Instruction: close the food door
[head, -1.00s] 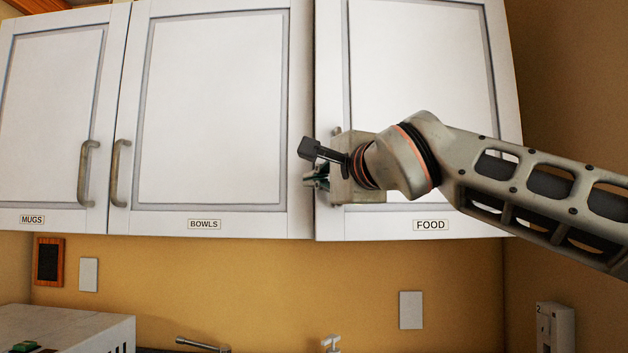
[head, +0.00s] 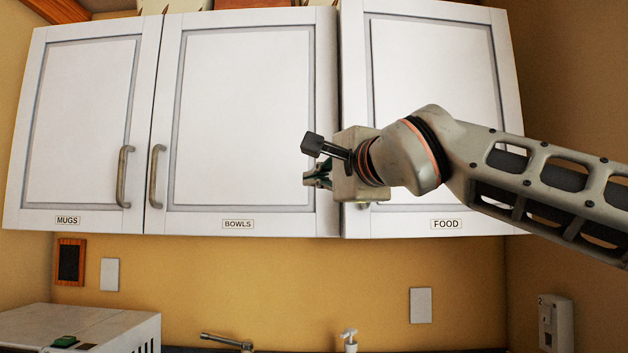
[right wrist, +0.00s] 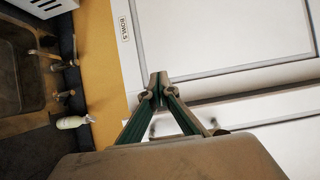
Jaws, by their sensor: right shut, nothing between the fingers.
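The white food door (head: 436,80) is the rightmost cupboard door, with a FOOD label (head: 446,224) at its bottom. It looks almost flush, with its left edge standing slightly proud of the bowls door (head: 247,110). My right gripper (head: 308,176) is shut and empty. In the head view it overlaps the seam between these two doors, its fingertips pointing left over the bowls door. It hides most of the food handle (head: 362,205); only the lower end shows. My left gripper is not in view.
The mugs door (head: 80,120) is at the left and looks shut. Below are a white appliance (head: 85,325), a faucet (head: 225,340) and a wall plate (head: 420,305). A sink (right wrist: 25,75) shows in the right wrist view.

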